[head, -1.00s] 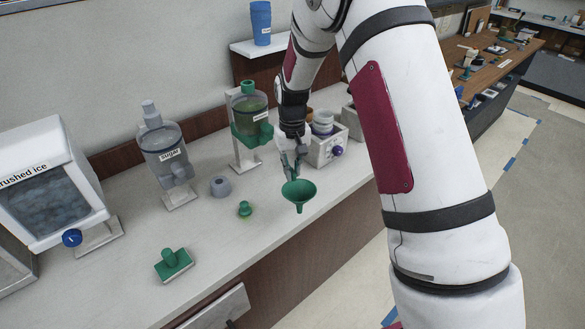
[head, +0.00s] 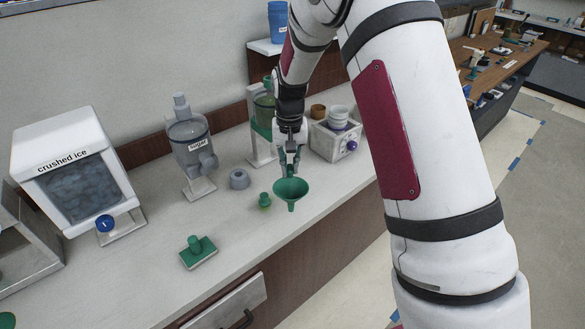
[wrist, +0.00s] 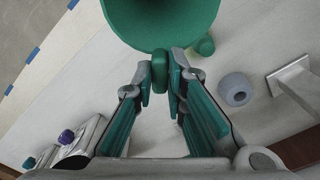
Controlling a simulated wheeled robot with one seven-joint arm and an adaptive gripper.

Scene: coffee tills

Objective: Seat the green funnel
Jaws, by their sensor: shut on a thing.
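The green funnel (head: 291,189) is upright, wide mouth up and spout down, over the front part of the counter. My gripper (head: 289,168) is shut on the tab at its rim; in the wrist view the fingertips (wrist: 161,80) pinch this tab below the funnel bowl (wrist: 165,22). The spout appears clear of the counter, but its height is hard to tell. A small green piece (head: 265,201) stands just left of the funnel; the wrist view shows it partly behind the bowl. A grey ring with a hole (head: 239,179) sits farther back left, also in the wrist view (wrist: 236,90).
A green-knobbed block (head: 198,254) lies front left. The sugar dispenser (head: 189,140), crushed ice bin (head: 75,185) and a green dispenser (head: 262,108), partly behind my arm, line the back. A box with cups and purple knob (head: 335,141) stands right.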

